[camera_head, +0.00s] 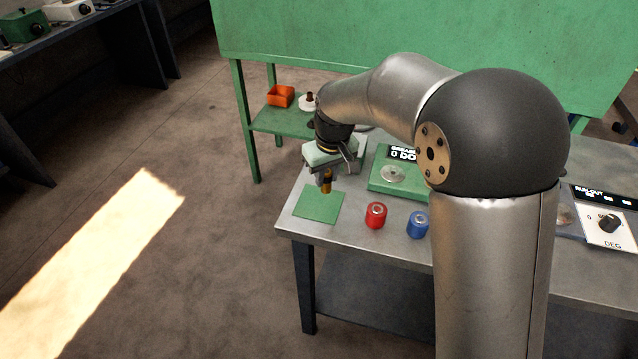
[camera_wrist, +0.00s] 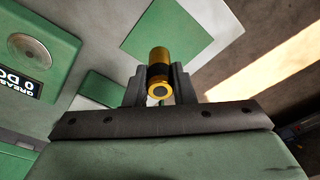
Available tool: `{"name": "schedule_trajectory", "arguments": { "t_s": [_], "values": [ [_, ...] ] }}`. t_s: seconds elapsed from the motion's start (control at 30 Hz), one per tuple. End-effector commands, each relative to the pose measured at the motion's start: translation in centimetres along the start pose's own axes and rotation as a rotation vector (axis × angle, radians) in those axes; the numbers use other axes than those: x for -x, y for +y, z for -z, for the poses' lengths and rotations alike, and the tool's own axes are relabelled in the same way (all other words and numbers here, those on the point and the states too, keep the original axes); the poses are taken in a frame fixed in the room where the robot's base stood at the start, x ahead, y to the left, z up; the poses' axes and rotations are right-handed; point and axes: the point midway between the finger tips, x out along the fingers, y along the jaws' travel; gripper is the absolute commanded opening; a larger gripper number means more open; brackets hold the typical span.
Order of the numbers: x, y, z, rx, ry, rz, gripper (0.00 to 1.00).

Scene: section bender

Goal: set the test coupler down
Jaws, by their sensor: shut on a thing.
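The test coupler (camera_wrist: 159,58) is a small brass-coloured cylinder with a dark band. My gripper (camera_wrist: 159,78) is shut on it, as the wrist view shows. In the head view the coupler (camera_head: 327,181) hangs upright below my gripper (camera_head: 326,172), over or near the back part of the green square mat (camera_head: 317,207). The mat also shows in the wrist view (camera_wrist: 190,40), beyond the coupler, with nothing on it. The coupler appears to be above the table, but the exact gap beneath it is hard to tell.
A red cylinder (camera_head: 376,215) and a blue cylinder (camera_head: 417,224) stand right of the mat. A green device with a round plate (camera_head: 392,174) and display sits behind them. A dial box (camera_head: 606,224) is at the right. The table's left edge is close to the mat.

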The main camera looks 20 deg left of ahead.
Motion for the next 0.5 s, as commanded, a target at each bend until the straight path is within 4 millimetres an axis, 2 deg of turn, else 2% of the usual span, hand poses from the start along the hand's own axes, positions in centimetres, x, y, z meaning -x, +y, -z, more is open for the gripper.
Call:
{"name": "schedule_trajectory", "arguments": {
  "t_s": [0.27, 0.5],
  "values": [
    [-1.9, -0.8, 1.1, 0.001, 0.002, 0.0, 0.0],
    [-5.2, -1.1, 0.9, 0.0, -0.001, 0.001, 0.0]
  ]
}}
